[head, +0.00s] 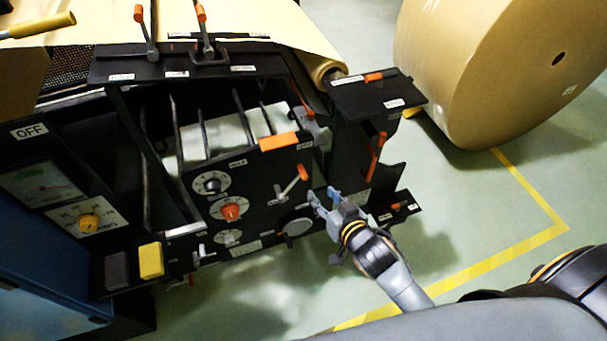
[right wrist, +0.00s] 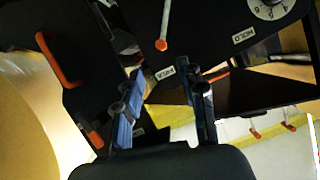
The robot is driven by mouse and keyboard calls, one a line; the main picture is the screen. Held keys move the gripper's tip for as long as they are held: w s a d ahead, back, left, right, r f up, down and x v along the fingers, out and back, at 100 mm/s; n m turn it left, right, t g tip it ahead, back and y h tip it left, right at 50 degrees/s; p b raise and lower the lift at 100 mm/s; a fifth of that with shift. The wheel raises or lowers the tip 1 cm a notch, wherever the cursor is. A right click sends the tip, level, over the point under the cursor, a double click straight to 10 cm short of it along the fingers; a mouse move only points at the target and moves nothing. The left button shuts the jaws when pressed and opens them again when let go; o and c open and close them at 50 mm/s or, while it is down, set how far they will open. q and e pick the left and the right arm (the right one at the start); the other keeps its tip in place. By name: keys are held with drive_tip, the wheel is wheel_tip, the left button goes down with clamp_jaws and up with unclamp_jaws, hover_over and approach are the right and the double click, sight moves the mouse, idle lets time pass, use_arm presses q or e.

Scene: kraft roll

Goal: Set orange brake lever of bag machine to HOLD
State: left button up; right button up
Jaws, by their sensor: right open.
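The orange-tipped lever (head: 302,172) sits on the black front panel of the bag machine (head: 262,178). Its arm slants up and to the right from its pivot. In the right wrist view the lever's orange knob (right wrist: 161,45) is near a white label (right wrist: 167,72) that is hard to read; a label reading HOLD (right wrist: 243,36) is farther right. My right gripper (head: 322,197) is open and empty, just below and right of the knob, apart from it. Its two fingers also show in the right wrist view (right wrist: 163,103), below the knob. My left gripper is not in view.
Other orange-ended handles stand close by: a lever (head: 376,156) at the right and two levers on top (head: 201,14). Dials (head: 231,211) and an orange bar (head: 278,142) share the panel. A big kraft roll (head: 490,60) stands behind right.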

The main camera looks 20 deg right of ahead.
sight(305, 176)
drive_tip(key=x, duration=0.9)
drive_tip(key=b+x, duration=0.1)
drive_tip(key=x, duration=0.3)
drive_tip(key=shift+w+a+r, duration=0.1)
drive_tip(key=shift+w+r, duration=0.05)
drive_tip(key=shift+w, duration=0.25)
clamp_jaws()
